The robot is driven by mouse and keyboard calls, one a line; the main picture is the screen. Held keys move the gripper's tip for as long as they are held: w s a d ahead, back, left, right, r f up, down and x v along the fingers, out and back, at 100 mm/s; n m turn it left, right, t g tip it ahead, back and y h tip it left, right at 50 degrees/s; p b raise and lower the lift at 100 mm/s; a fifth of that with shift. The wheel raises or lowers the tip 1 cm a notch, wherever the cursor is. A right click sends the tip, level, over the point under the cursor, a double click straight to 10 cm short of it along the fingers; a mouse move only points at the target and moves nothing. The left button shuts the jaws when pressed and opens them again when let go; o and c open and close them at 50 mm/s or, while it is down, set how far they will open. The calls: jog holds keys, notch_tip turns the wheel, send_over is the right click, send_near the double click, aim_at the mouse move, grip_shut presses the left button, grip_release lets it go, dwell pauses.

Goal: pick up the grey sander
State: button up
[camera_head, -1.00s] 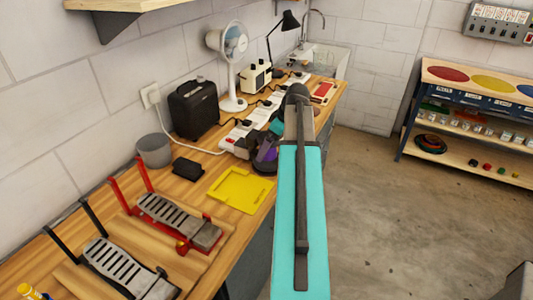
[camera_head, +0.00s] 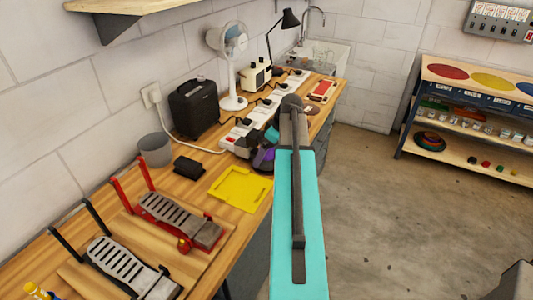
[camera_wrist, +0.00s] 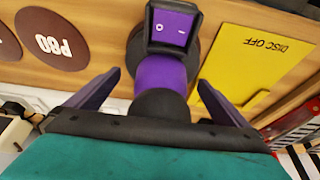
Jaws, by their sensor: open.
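A sander with a purple barrel (camera_wrist: 160,72) and a dark switch box lies below my gripper (camera_wrist: 159,79) in the wrist view. A dark round pad shows around its head. My gripper's two fingers are open, one on each side of the purple barrel, with gaps on both sides. I cannot tell how far above it they are. In the head view the purple sander (camera_head: 263,159) lies on the bench beside the yellow plate, and my arm hides part of that area. I see no plainly grey sander.
The wooden bench carries a yellow plate (camera_head: 240,187), a dark block (camera_head: 190,166), a grey cup (camera_head: 155,150), a black case (camera_head: 194,107) and pedals (camera_head: 180,218). A teal object (camera_head: 271,135) and a white power strip (camera_head: 262,113) are near the sander. Brown discs (camera_wrist: 64,40) lie at left.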

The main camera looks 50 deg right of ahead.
jog(key=shift+r, duration=0.1)
jog(key=c, duration=1.2)
jog(key=shift+w+r, duration=0.1)
jog(key=shift+r, duration=0.05)
jog(key=shift+r+b, duration=0.9)
jog(key=shift+r, duration=0.65)
jog(key=s+a+b, duration=0.1)
jog(key=s+a, duration=0.1)
jog(key=s, duration=0.2)
jog(key=s+a+r+b, duration=0.1)
jog(key=s+a, duration=0.2)
jog(key=s, duration=0.2)
jog(key=s+a+b, duration=0.2)
jog(key=s, duration=0.3)
jog(key=shift+a+r, duration=0.3)
jog(key=shift+a, duration=0.1)
jog(key=shift+s, duration=0.1)
